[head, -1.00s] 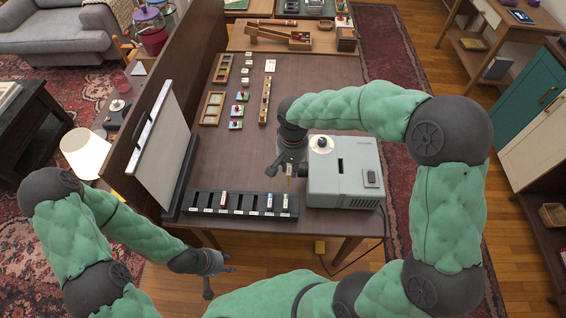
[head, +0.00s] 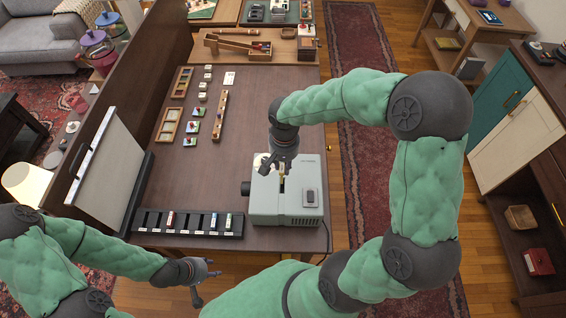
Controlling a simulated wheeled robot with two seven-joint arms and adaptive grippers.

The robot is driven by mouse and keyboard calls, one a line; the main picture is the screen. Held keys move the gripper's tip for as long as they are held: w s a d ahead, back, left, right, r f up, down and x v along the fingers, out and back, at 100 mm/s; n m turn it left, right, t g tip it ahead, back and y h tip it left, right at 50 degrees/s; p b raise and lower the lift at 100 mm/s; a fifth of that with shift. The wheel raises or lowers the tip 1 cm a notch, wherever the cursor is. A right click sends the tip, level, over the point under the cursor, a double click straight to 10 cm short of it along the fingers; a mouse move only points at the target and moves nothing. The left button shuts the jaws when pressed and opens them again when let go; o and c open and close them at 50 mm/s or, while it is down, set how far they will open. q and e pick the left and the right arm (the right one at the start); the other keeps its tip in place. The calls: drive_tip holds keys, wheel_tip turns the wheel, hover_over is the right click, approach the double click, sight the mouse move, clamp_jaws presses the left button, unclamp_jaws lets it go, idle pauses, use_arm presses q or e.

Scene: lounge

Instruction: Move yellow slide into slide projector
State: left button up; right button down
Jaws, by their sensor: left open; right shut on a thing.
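The slide projector (head: 272,208) is a pale grey box at the table's front right, with a slot in its top. My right gripper (head: 281,174) is over the projector's top and shut on the yellow slide (head: 282,186), a small yellow piece at the slot. I cannot tell how deep the slide sits in the slot. The gripper hides part of the projector's top. My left gripper (head: 205,283) is open and empty in front of the table's front edge, low and left of the projector.
A black slide rack (head: 190,232) with several slots and a few slides stands left of the projector. A white screen (head: 100,172) stands at the table's left. Wooden trays (head: 170,126) and small picture tiles lie further back. The table's middle is clear.

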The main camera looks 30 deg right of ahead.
drive_tip(key=shift+f+b, duration=1.75)
drive_tip(key=shift+f, duration=0.95)
drive_tip(key=shift+f+b, duration=0.3)
drive_tip(key=shift+b, duration=0.15)
drive_tip(key=shift+f+b, duration=2.15)
drive_tip(key=shift+f, duration=0.45)
drive_tip(key=shift+s+f, duration=0.2)
drive_tip(key=shift+f, duration=0.05)
idle(0.6)
drive_tip(key=c, duration=1)
unclamp_jaws()
drive_tip(key=shift+f, duration=0.1)
drive_tip(key=shift+o, duration=0.2)
